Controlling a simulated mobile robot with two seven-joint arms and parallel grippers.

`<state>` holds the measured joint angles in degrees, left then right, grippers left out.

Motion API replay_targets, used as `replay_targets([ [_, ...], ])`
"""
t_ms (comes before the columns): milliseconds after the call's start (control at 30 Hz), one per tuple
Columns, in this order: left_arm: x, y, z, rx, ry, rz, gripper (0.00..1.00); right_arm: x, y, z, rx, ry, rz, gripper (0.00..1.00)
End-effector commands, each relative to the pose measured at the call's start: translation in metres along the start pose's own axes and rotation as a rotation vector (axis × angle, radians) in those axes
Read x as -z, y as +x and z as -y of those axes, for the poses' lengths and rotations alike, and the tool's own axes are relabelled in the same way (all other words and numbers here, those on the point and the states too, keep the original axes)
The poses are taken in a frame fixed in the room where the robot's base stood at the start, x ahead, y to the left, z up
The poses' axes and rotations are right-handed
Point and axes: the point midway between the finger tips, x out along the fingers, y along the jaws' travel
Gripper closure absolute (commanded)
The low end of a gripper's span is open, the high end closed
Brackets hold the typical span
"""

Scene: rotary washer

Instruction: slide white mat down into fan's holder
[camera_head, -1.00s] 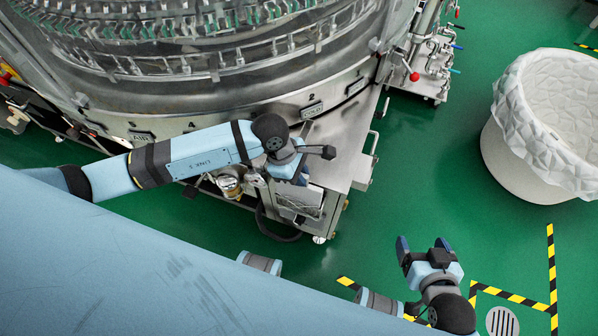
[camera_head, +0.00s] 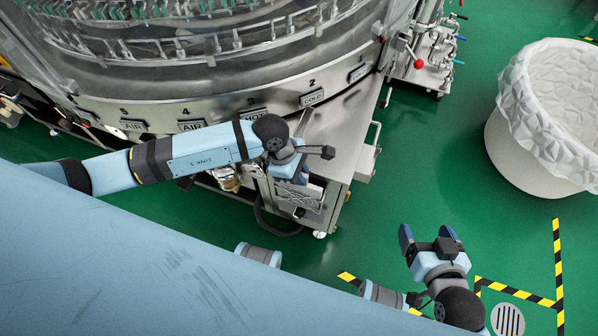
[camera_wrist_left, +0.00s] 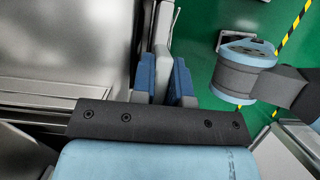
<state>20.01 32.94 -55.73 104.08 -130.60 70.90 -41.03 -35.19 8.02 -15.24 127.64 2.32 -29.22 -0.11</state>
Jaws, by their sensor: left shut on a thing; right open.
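My left gripper (camera_wrist_left: 164,82) has its two blue fingers close together around a thin pale strip (camera_wrist_left: 162,66), seen edge-on between them in the left wrist view; it appears to be the white mat. In the head view the left gripper (camera_head: 292,177) points down at the front corner of the steel machine, above a small metal frame (camera_head: 304,204) with a mesh front, which may be the fan's holder. The wrist hides most of the mat there, so I cannot tell whether it is inside the frame. My right gripper (camera_head: 428,234) is open and empty over the green floor.
The large round steel washer (camera_head: 200,105) fills the upper left. A pipe and valve unit (camera_head: 425,60) stands right of it. A white-lined round bin (camera_head: 535,155) stands at the right. Green floor is clear between them, with yellow-black tape (camera_head: 520,297) and a drain.

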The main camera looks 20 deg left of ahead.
Motion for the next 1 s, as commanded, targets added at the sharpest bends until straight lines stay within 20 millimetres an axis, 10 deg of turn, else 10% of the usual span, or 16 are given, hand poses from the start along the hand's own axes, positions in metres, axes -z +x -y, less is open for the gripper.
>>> replay_targets([
  [400, 0.0, 0.0, 0.0, 0.0, 0.0, 0.0, 1.0, -0.003, 0.001, -0.001, -0.001, -0.001, 0.005, 0.18],
  [567, 0.0, 0.0, 0.0, 0.0, 0.0, 0.0, 0.56, -0.003, 0.001, -0.002, -0.003, -0.001, 0.006, 0.18],
  [1000, 0.0, -0.026, -0.001, -0.004, 0.002, -0.001, 0.56, 0.0, -0.001, -0.002, -0.006, -0.004, 0.01, 0.18],
])
